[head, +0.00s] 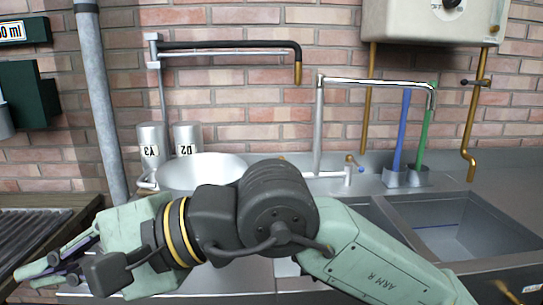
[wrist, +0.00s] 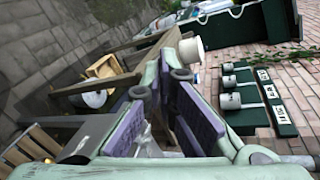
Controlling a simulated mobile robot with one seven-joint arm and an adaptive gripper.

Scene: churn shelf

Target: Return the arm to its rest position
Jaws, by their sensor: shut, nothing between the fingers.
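My arm is pale green with dark joints and crosses the lower middle of the head view, bent toward the left. My gripper (head: 52,263) is at the lower left of the head view, with its fingers pointing left, near the dark slatted rack. In the wrist view my gripper (wrist: 166,80) shows two fingers with purple pads, close together and holding nothing. It appears to be in free space.
A white basin (head: 203,170) and two labelled grey canisters (head: 187,138) stand behind my arm. A sink (head: 455,228) is at the right. A slatted rack (head: 30,235) is at the left. A grey pipe (head: 98,95) rises there. The wrist view shows labelled metal cups (wrist: 230,100).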

